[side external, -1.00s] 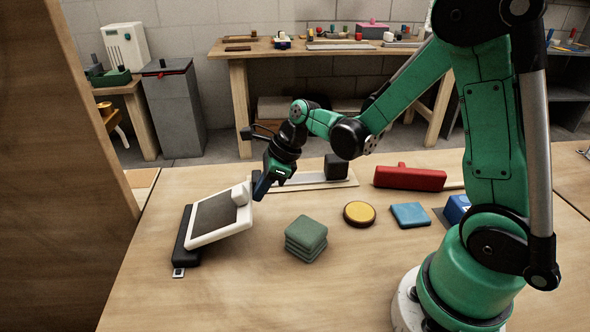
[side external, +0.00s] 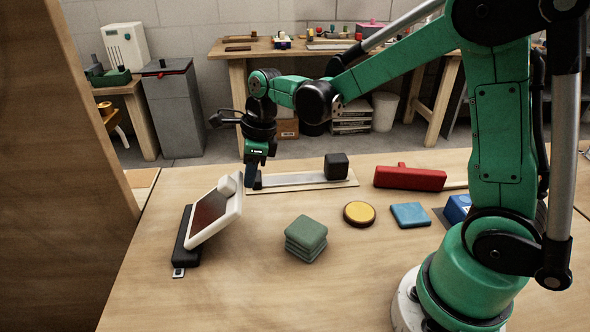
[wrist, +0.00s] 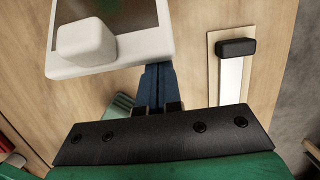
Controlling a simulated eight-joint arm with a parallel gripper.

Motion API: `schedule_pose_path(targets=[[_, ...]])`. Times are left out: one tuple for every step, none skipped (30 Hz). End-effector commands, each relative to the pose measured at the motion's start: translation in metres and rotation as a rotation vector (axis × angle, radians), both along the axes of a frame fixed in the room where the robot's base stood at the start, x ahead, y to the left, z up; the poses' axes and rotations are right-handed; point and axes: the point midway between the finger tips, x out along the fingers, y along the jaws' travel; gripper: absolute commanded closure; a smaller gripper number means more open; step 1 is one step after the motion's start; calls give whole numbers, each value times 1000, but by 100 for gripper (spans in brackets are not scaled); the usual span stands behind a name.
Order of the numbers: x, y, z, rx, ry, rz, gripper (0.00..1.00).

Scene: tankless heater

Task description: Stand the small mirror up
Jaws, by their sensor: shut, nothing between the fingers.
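The small mirror (side external: 213,211) has a white frame, a dark reddish face and a white block (side external: 227,185) at its upper edge. It leans tilted on its dark base (side external: 184,242) at the left of the table, its far edge raised. It also shows in the wrist view (wrist: 130,50), at the top. My gripper (side external: 250,176) points down just behind and right of the mirror's raised edge. In the wrist view its blue fingers (wrist: 156,85) are together and empty, close to the frame's edge. I cannot tell whether they touch it.
A pale rail with a black block (side external: 336,166) lies behind. Green stacked pads (side external: 306,237), a yellow disc (side external: 359,213), a blue pad (side external: 410,215) and a red block (side external: 409,178) lie to the right. A wooden panel (side external: 70,170) stands at the left. The front table is clear.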

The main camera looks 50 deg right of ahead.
Motion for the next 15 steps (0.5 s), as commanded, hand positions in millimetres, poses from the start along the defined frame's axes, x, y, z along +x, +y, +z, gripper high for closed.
schedule_pose_path(targets=[[4, 5, 5, -29, 29, 6, 100], [5, 6, 8, -50, 49, 6, 100], [8, 8, 12, -77, 75, 6, 100], [9, 10, 15, -96, 96, 6, 100], [11, 11, 18, -95, 94, 3, 100], [13, 13, 21, -92, 92, 2, 100], [15, 15, 24, -92, 91, 2, 100], [17, 17, 26, -92, 91, 2, 100], [20, 20, 30, -91, 90, 2, 100], [22, 22, 32, -91, 90, 2, 100], [24, 24, 34, -91, 90, 2, 100], [27, 27, 37, -89, 90, 2, 100], [29, 29, 39, -89, 90, 2, 100], [31, 32, 41, -89, 90, 2, 100], [34, 35, 43, -89, 90, 2, 100]])
